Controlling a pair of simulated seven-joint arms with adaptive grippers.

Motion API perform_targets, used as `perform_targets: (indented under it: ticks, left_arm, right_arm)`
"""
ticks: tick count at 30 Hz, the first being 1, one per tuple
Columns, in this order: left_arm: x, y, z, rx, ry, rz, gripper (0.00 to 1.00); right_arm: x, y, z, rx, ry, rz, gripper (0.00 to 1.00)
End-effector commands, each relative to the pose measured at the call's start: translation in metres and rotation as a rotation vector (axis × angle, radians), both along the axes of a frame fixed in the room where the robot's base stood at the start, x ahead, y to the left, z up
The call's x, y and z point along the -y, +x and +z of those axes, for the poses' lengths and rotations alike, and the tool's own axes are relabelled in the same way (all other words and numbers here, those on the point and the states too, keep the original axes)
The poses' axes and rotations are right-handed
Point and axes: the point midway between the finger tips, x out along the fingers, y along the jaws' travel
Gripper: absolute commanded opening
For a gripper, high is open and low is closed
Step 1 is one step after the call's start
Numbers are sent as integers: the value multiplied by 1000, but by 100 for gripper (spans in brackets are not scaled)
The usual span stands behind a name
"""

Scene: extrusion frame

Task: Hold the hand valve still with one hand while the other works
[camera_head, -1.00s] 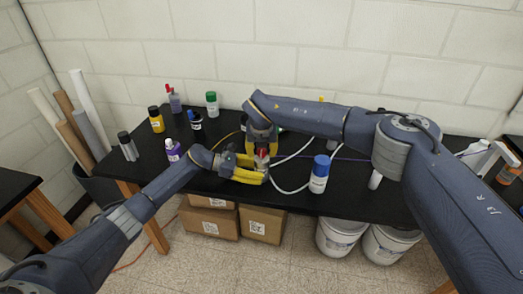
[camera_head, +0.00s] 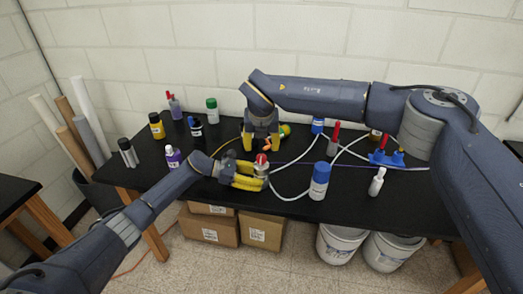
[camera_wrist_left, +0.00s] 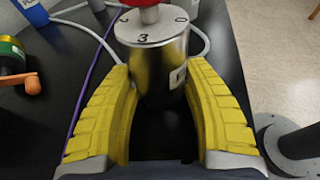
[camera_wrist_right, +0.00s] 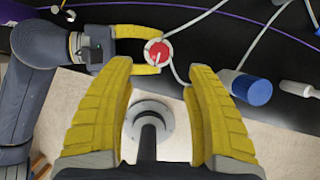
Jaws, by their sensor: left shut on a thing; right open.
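The hand valve (camera_head: 261,167) is a silver cylinder with a numbered top and a red knob. It stands upright near the front edge of the black table. In the left wrist view the valve (camera_wrist_left: 160,70) sits between the yellow fingers of my left gripper (camera_wrist_left: 162,110), which are shut on its sides. My left gripper also shows in the head view (camera_head: 250,176). My right gripper (camera_head: 261,142) is open and empty, raised above and behind the valve. In the right wrist view the valve's red knob (camera_wrist_right: 158,52) lies beyond the open fingertips (camera_wrist_right: 160,75).
A white hose (camera_head: 295,195) and a purple cord (camera_head: 300,157) run across the table (camera_head: 225,205) beside the valve. A blue-capped bottle (camera_head: 319,181) stands close on the right. Several bottles stand at the back left. An orange-handled item (camera_wrist_left: 22,75) lies behind.

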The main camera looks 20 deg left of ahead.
Motion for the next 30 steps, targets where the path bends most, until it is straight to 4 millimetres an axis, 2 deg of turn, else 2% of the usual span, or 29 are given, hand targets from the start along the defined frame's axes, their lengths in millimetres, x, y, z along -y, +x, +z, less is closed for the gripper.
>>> perform_targets:
  ticks: [3,9,23,24,30]
  left_arm:
    - [0,0,0,0,0,0,33]
    - [0,0,0,0,0,0,33]
    - [0,0,0,0,0,0,33]
    - [0,0,0,0,0,0,55]
    - [0,0,0,0,0,0,76]
  right_arm:
    - [1,-5,14,1,1,1,54]
    - [2,-10,24,0,1,1,54]
    - [3,-11,27,0,1,0,54]
    - [3,-11,26,0,1,0,54]
    - [3,-11,26,0,1,0,54]
